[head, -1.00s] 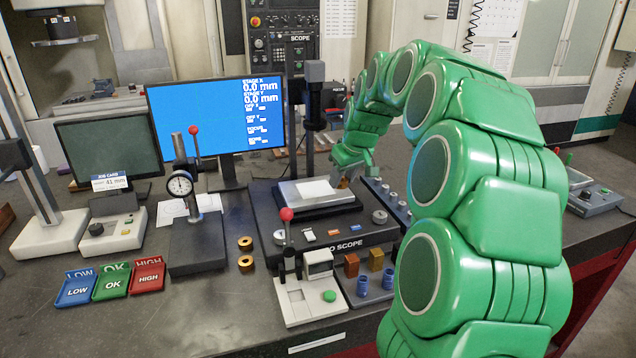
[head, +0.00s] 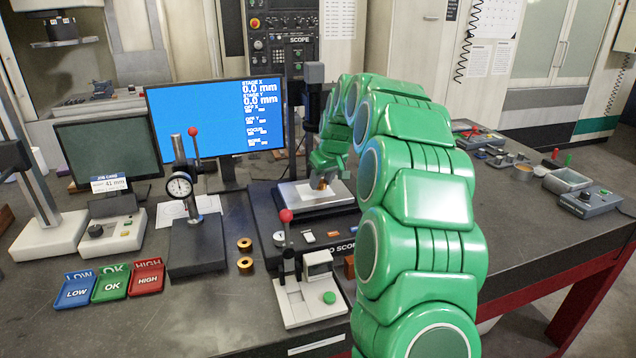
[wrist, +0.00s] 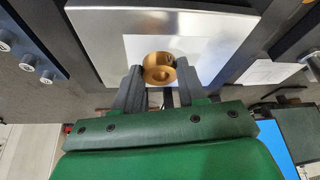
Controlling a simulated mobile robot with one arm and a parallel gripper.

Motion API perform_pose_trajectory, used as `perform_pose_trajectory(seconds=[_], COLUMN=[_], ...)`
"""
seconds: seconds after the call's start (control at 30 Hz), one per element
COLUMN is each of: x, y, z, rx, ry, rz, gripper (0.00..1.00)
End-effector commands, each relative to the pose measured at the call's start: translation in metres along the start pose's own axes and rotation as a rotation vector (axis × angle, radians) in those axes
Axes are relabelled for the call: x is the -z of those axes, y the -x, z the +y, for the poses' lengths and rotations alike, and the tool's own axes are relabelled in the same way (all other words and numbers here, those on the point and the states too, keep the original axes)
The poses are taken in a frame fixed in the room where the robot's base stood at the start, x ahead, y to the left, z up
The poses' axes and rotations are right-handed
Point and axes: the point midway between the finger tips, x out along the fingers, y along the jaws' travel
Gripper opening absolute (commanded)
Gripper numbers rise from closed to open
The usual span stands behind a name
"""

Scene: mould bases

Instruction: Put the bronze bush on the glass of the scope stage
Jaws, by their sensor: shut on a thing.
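My gripper (wrist: 160,88) is shut on the bronze bush (wrist: 159,68), a short ring with a central hole, held between the fingertips. In the head view the bush (head: 321,184) shows small below my green gripper, over the scope stage (head: 288,194). The wrist view shows the pale glass (wrist: 205,45) set in the stage's metal plate (wrist: 100,32), with the bush in front of it. I cannot tell whether the bush touches the glass.
Two bronze rings (head: 245,244) lie on the bench left of the scope. A dial gauge stand (head: 181,187) and blue, green and red trays (head: 112,287) stand further left. A red-knobbed fixture (head: 306,297) stands in front. My arm hides part of the bench right of the scope.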

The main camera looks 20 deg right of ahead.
Motion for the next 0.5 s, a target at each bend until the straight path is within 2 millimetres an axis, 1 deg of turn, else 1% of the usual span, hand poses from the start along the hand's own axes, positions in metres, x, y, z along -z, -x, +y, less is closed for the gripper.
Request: perform_pose_trajectory(seconds=[0.2,0.3,0.5], x=[0.01,0.011,0.011], y=[-0.023,-0.026,-0.025], z=[-0.001,-0.001,-0.001], rx=[0.002,0.001,0.001], ry=[0.001,0.001,0.0], rz=[-0.003,-0.002,-0.001], gripper=[0.05,0.05,0.05])
